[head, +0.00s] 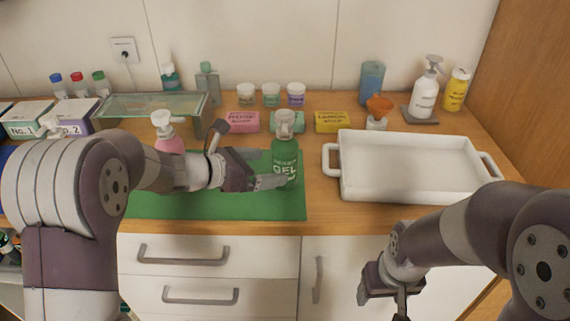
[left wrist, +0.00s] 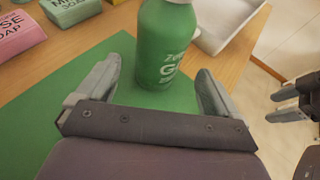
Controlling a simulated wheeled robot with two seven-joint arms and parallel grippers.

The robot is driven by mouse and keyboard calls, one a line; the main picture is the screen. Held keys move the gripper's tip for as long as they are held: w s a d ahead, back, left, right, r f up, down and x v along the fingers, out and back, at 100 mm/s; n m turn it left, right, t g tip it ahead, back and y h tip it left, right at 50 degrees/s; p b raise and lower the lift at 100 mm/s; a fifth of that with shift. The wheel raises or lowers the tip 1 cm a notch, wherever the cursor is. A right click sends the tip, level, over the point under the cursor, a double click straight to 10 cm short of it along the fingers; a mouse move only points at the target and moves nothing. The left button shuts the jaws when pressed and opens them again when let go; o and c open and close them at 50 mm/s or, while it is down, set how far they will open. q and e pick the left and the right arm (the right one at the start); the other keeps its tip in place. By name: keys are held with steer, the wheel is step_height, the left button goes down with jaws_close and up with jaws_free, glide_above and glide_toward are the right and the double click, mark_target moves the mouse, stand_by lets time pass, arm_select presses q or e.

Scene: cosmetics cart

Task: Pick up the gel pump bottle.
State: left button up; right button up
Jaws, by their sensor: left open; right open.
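The gel pump bottle (head: 285,160) is green with a pale pump top and white lettering. It stands upright at the right part of the green mat (head: 210,207). My left gripper (head: 272,170) is open, low over the mat at the bottle. In the left wrist view the bottle (left wrist: 167,45) stands between and just beyond the two open fingers (left wrist: 158,92); I cannot tell whether they touch it. My right gripper (head: 385,293) is open and empty, in front of the counter by the cabinet doors.
A white tray (head: 415,198) stands right of the bottle. A pink pump bottle (head: 170,143) is partly behind my left arm. Soap boxes, pink (head: 242,122), green and yellow (head: 332,122), stand behind, with small jars further back. A glass shelf (head: 152,105) is at the left.

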mark_target(285, 152)
arm_select(q)
steer(key=x, duration=0.6)
steer(key=shift+w+d+f+p, duration=0.15)
steer(key=shift+w+f+p, duration=0.1)
steer(key=shift+f+p, duration=0.1)
steer(key=shift+c, duration=0.2)
steer(key=shift+r, duration=0.1)
steer(key=c, duration=1.2)
steer(key=shift+r, duration=2)
steer(key=s+d+r, duration=0.2)
steer(key=d, duration=0.1)
steer(key=s+d+r, duration=0.2)
steer(key=d, duration=0.1)
steer(key=s+d+r, duration=0.2)
steer(key=d+r, duration=0.1)
steer(key=d, duration=0.1)
